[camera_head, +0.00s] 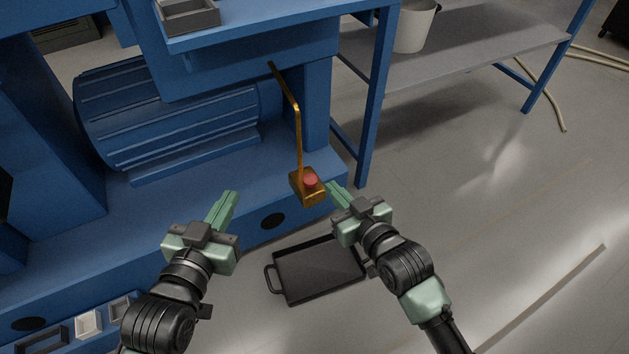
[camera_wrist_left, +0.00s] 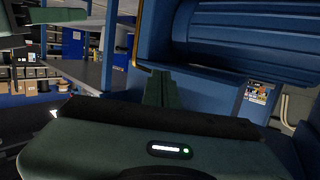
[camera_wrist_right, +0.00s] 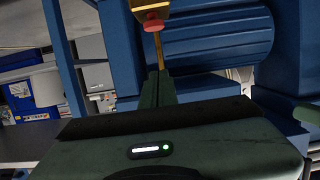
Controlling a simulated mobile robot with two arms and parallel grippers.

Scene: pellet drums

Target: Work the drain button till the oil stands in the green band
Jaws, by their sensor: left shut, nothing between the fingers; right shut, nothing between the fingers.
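The red button (camera_head: 311,181) sits on a small brass-coloured box (camera_head: 307,197) at the end of a bent brass-coloured arm (camera_head: 299,140) from the blue machine. My right gripper (camera_head: 335,189) is shut and empty, its tips close to the right of the button; I cannot tell whether they touch. In the right wrist view the button (camera_wrist_right: 154,26) shows just beyond the fingertips (camera_wrist_right: 156,74). My left gripper (camera_head: 231,196) is shut and empty, left of the box and apart from it. It also shows in the left wrist view (camera_wrist_left: 158,75). I see no oil level or green band.
A black tray (camera_head: 320,293) with a handle lies on the floor below the box. The blue machine base (camera_head: 215,185) and a ribbed blue motor (camera_head: 165,115) stand behind. A grey shelf (camera_head: 450,60) with a white bucket (camera_head: 415,28) is at back right.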

